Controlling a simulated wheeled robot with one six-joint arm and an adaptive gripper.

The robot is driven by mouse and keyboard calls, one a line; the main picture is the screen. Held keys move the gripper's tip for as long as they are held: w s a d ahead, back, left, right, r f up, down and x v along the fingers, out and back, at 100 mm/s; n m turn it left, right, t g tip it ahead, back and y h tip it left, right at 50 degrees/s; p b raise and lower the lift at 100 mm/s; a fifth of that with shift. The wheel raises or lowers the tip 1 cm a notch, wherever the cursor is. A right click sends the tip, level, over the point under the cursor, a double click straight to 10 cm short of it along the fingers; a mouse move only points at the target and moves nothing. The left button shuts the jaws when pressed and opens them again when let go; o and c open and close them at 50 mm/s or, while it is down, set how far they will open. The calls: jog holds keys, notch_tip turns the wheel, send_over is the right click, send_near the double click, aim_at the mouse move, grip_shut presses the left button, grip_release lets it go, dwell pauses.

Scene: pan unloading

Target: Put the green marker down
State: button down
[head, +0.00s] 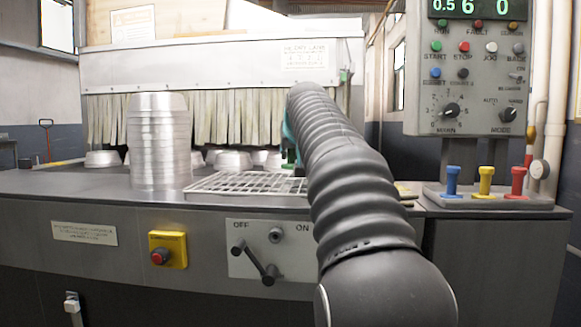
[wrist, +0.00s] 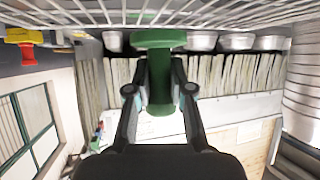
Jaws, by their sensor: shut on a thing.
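The green marker (wrist: 160,40), a peg with a wide round base, is between the two fingers of my gripper (wrist: 159,90) in the wrist view, which looks upside down. My gripper is shut on it. The marker's base is on the side of the wire rack (head: 240,185); whether it touches the rack I cannot tell. In the head view only a small green bit of the marker (head: 290,156) shows left of my arm. My gripper is mostly hidden behind the arm there.
A tall stack of pans (head: 158,140) stands left of the rack. Several low pans (head: 233,161) sit behind it, before a strip curtain (head: 220,115). Blue (head: 452,182), yellow (head: 484,182) and red (head: 517,182) markers stand on a holder at right, under a control panel (head: 470,75).

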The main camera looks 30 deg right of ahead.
aim_at(292, 163)
jog(key=shift+f+b, duration=0.35)
jog(key=shift+f, duration=1.15)
jog(key=shift+f, duration=0.15)
jog(key=c, duration=1)
grip_release()
jog(key=shift+c, duration=0.2)
jog(key=shift+r, duration=0.2)
jog(key=v, duration=1.1)
jog(key=shift+s+r, duration=0.15)
jog(key=shift+s, duration=0.2)
jog(key=shift+a, duration=0.15)
